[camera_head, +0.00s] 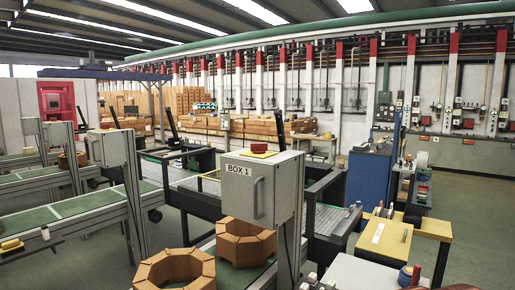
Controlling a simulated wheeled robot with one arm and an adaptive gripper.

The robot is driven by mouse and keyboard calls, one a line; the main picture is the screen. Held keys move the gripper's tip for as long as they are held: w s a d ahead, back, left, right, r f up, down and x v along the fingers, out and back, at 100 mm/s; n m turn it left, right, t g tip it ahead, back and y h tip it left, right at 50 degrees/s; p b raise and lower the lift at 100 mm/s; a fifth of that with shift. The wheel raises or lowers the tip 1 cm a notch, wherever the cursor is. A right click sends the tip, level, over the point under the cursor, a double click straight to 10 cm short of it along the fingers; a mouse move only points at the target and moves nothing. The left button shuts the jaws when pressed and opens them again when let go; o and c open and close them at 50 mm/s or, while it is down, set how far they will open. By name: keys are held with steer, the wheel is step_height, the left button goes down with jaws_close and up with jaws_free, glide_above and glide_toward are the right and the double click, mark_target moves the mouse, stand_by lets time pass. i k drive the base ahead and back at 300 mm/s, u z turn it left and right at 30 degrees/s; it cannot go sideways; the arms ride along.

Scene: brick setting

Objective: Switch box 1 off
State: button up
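Box 1 (282,190) is a light grey box on a post, with a "BOX 1" label (239,169) on its front. A vertical handle (257,199) is on the right part of its front face, which looks closed. A red piece on a yellow base (259,149) sits on top of the box. I cannot tell from here what switch state it shows. My gripper is not in view.
A yellow-topped table (385,237) is on the right. Other grey boxes (112,147) stand at the left. Open floor (480,230) shows at the far right.

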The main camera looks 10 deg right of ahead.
mark_target(259, 148)
steer(key=k, duration=0.65)
steer(key=z, duration=0.6)
steer(key=i, duration=1.55)
steer(key=u, duration=0.6)
